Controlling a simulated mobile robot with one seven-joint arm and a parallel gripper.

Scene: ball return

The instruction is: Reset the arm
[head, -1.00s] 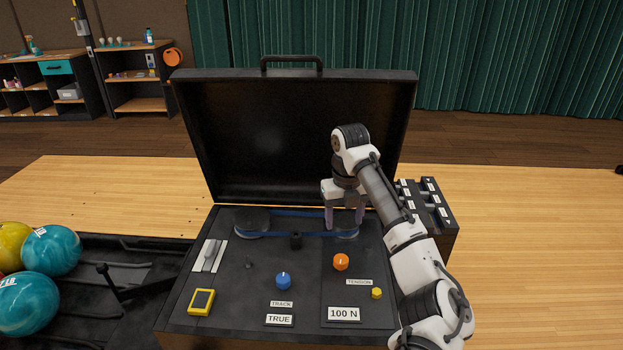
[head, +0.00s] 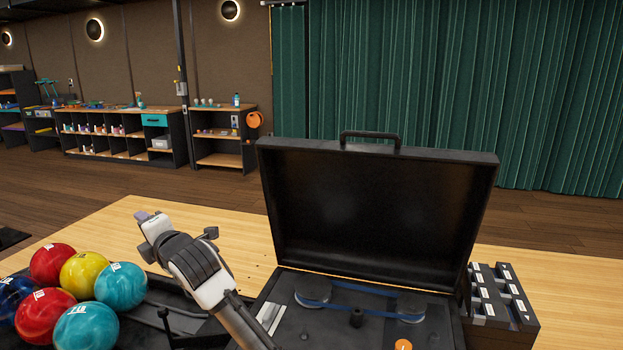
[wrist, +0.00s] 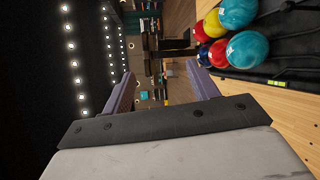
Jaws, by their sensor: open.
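My arm is raised in front of the ball rack in the head view, left of the open black case (head: 380,200). My gripper (head: 142,214) is at the arm's far end, pointing up and away, and only partly shows there. In the wrist view my gripper (wrist: 160,88) has its two purple fingers wide apart with nothing between them. The blue belt (head: 360,312) runs round two grey pulleys in the case, well clear of my gripper.
Several bowling balls, among them a teal ball (head: 121,286), lie in the rack at lower left. A black slotted organizer (head: 500,295) stands right of the case. Shelves (head: 225,140) and a green curtain (head: 420,90) are far behind. An orange knob (head: 403,345) shows at the bottom edge.

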